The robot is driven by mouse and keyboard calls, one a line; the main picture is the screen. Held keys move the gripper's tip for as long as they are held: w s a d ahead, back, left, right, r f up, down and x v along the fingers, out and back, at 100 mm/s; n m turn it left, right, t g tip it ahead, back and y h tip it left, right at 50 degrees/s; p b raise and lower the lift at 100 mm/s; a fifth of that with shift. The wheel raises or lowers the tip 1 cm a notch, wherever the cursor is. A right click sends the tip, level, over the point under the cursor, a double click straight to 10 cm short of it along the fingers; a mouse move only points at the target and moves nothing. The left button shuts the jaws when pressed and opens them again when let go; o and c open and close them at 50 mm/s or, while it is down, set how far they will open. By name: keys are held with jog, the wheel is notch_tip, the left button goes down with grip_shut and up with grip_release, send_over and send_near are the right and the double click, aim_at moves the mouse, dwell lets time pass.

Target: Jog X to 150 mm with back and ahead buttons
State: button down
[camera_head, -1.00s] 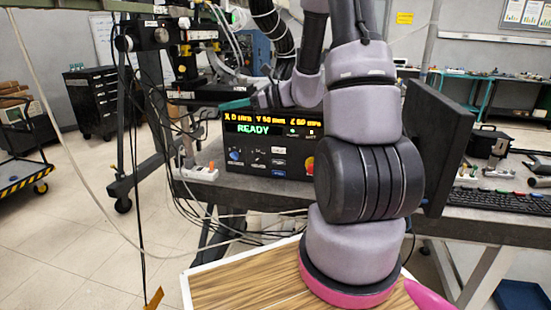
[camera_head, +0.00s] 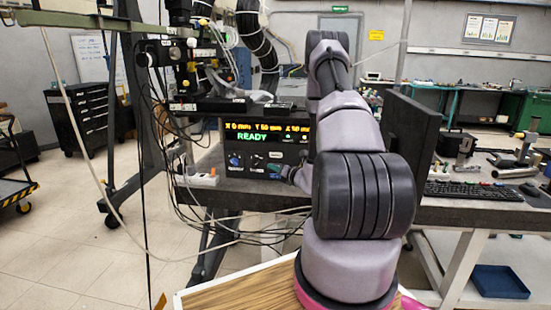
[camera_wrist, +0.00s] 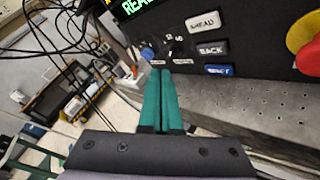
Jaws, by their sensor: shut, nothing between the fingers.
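The black control box (camera_head: 228,172) stands on the bench in the head view. Its display (camera_head: 262,132) reads READY, with X 0 mm and Y and Z values above. My gripper (camera_wrist: 160,73) is shut and empty. Its green fingers point at the panel's lower part, left of and below BACK. I cannot tell whether they touch it. In the head view my arm hides the panel's right side.
Knobs, one blue (camera_wrist: 148,53) and one black (camera_wrist: 175,46), lie just beyond my fingertips. A red emergency stop with yellow surround (camera_wrist: 306,42) is at right. A dark monitor (camera_head: 408,140) stands right of my arm. Loose cables (camera_head: 182,195) hang at left.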

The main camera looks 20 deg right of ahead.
send_near(270, 155)
jog(key=shift+x, duration=2.2)
jog(key=shift+a+f, duration=0.15)
dwell(0.6)
jog(key=shift+w, duration=0.25)
